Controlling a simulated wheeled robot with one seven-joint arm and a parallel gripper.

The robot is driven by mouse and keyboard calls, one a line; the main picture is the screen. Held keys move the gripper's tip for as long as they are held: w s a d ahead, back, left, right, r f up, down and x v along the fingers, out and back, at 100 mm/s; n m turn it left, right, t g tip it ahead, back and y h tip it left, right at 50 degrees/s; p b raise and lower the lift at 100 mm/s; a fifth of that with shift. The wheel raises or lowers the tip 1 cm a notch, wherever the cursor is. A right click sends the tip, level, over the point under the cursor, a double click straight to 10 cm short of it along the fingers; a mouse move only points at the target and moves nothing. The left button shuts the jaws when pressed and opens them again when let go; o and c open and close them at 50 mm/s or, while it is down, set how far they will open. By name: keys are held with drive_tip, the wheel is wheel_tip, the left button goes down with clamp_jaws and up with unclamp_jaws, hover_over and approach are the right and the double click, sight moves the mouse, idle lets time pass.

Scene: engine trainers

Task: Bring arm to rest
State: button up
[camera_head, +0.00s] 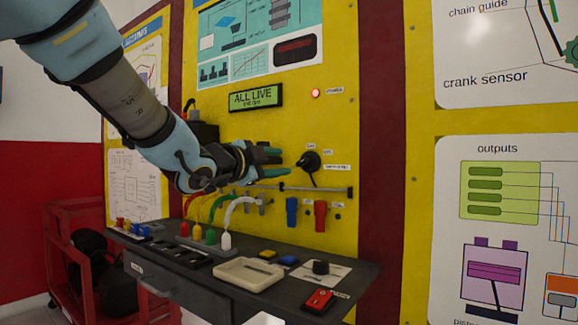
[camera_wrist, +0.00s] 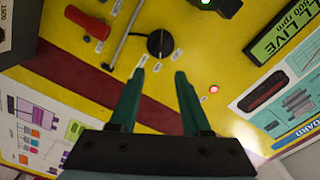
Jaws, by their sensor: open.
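My gripper (camera_head: 282,161) reaches in from the upper left in the head view, in front of the yellow panel (camera_head: 345,120). In the wrist view my gripper (camera_wrist: 160,76) shows two green fingers spread apart with nothing between them. A round black knob (camera_wrist: 160,43) on the panel lies just beyond the fingertips in the wrist view. In the head view this knob (camera_head: 308,162) is to the right of the fingertips. I cannot tell the exact gap, but the fingers are not around the knob. The display (camera_head: 255,96) reads "ALL LIVE".
A dark shelf (camera_head: 345,275) juts out below the arm, with a cream tray (camera_head: 249,272), a red block (camera_head: 319,300) and coloured plugs. Blue (camera_head: 292,212) and red (camera_head: 321,215) holders hang on the panel. A red cart (camera_head: 75,220) stands at the left.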

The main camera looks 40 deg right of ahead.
drive_tip(key=shift+v, duration=0.8)
drive_tip(key=shift+w, duration=0.1)
drive_tip(key=w+a+f+n+t+y, duration=0.5)
drive_tip(key=w+a+f+n+y, duration=0.3)
drive_tip(key=w+a+f, duration=0.45)
drive_tip(key=w+a+f+n+g+y, duration=0.15)
drive_tip(key=a+f+n+y, duration=0.5)
drive_tip(key=a, duration=0.85)
drive_tip(key=s+a+f+n+g+y, duration=0.1)
drive_tip(key=s+a+f+n+g, duration=0.2)
drive_tip(key=s+a+f+n, duration=0.45)
drive_tip(key=s+a+f+n+g+y, duration=0.2)
drive_tip(key=s+a+f+n+g, duration=0.15)
drive_tip(key=a+f, duration=0.65)
wheel_tip(320, 180, up, 16)
drive_tip(key=s+a+p, duration=0.1)
drive_tip(key=a+p, duration=0.1)
drive_tip(key=p, duration=1.1)
drive_tip(key=shift+s+p, duration=0.25)
drive_tip(key=shift+p, duration=0.05)
